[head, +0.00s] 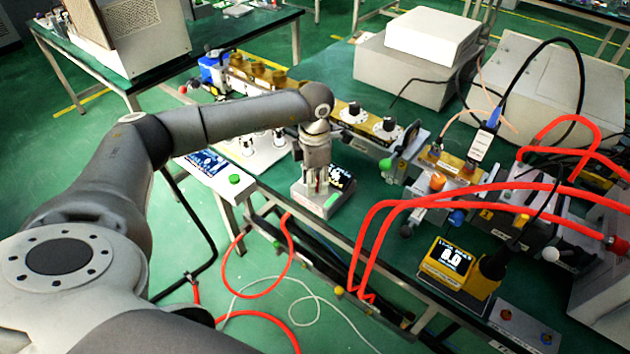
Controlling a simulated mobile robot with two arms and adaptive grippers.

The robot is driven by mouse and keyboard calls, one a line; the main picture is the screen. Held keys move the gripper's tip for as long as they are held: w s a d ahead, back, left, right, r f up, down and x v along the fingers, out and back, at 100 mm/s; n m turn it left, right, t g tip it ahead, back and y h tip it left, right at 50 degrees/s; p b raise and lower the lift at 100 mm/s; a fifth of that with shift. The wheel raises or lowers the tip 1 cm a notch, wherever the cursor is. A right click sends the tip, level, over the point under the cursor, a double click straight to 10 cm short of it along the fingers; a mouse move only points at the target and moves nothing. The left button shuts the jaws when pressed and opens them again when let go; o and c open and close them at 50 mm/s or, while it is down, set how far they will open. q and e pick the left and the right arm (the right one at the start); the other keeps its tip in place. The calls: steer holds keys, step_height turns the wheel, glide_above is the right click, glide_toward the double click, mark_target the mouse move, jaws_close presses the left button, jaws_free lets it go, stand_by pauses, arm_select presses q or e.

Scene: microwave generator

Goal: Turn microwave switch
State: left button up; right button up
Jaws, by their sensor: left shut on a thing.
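A small grey box (318,206) with a lit dark display (340,177) stands near the front edge of the green bench. My left gripper (316,188) points straight down over the left part of this box. Its fingers are shut on the microwave switch on the box top; the switch is largely hidden by the fingers, so its angle cannot be told. My right gripper is not in view.
A brass waveguide line with dials (388,126) runs behind the box. Red hoses (374,240) loop over the bench front at right. A yellow meter (454,262) reads 0.0. A panel (213,168) with a green button (234,179) lies left.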

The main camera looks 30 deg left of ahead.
arm_select(q)
steer(key=n, duration=0.4)
steer(key=shift+r+n+b, duration=0.1)
steer(key=shift+n+b, duration=0.2)
stand_by(0.5)
steer(key=o, duration=1)
step_height(320, 180, up, 12)
steer(key=shift+d, duration=0.1)
